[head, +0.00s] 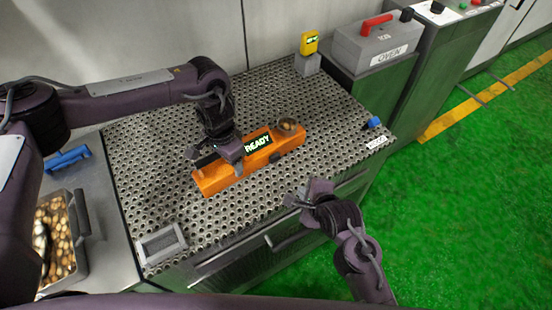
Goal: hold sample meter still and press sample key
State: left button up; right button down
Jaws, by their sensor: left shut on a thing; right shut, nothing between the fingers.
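The sample meter (215,181) is a long orange box lying on the perforated metal bench top. Its dark display (258,142) reads READY in pale letters. A small round cup (289,126) with brown contents sits at its right end. A small dark part (276,158) shows on its front side; I cannot tell whether it is the sample key. My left gripper (222,160) is shut on the meter, left of the display, hiding part of it. My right gripper (301,195) is shut and empty, in front of the meter's right half and apart from it.
A yellow device (309,43) stands on a grey block at the back. A grey case (372,45) with a red handle and an OVEN label is at back right. A small blue item (374,122) lies near the right edge. A grey frame (161,244) lies front left.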

aim_at(276, 162)
pick_arm(q)
jog(key=shift+s+a+f, duration=0.1)
jog(key=shift+s+f, duration=0.15)
jog(key=shift+f, duration=0.05)
pick_arm(e)
jog(key=shift+w+a, duration=0.9)
jog(key=shift+w, duration=0.25)
jog(key=shift+w+a, duration=0.95)
jog(key=shift+w, duration=0.25)
jog(key=shift+w+a, duration=0.9)
jog(key=shift+w, duration=0.25)
jog(key=shift+w+a, duration=0.3)
jog(key=shift+w, duration=0.1)
jog(key=shift+w+a, duration=0.35)
jog(key=shift+w, duration=0.1)
jog(key=shift+s, duration=0.1)
dwell(0.3)
jog(key=shift+s+d, duration=0.6)
jog(key=shift+s, duration=0.1)
